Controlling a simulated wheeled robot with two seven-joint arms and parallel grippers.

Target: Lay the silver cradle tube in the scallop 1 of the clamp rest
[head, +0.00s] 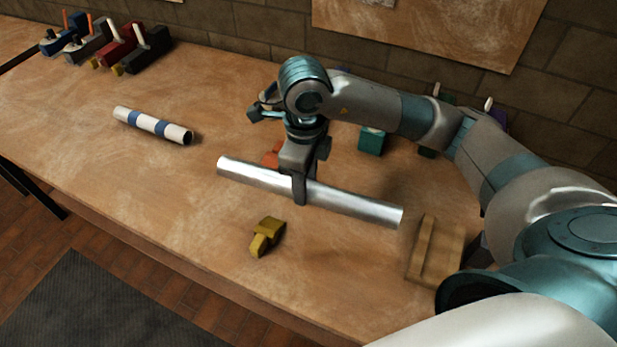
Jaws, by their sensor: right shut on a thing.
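The silver cradle tube (350,202) is a long shiny cylinder above the middle of the bench, slanting down to the right in the head view. My right gripper (300,192) points down and is shut on the tube near its middle. The tube seems to be held clear of the bench top. A tan wooden block (436,250) with a raised strip lies just beyond the tube's right end and may be the clamp rest. I cannot make out its scallops or tell which is scallop 1. My left gripper is not in view.
A white and blue banded tube (153,125) lies at the left. A mustard-yellow block (267,236) sits in front of the silver tube. A teal block (371,140) and an orange piece (271,154) stand behind. Several dark clamp-like tools (118,45) stand at the back left.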

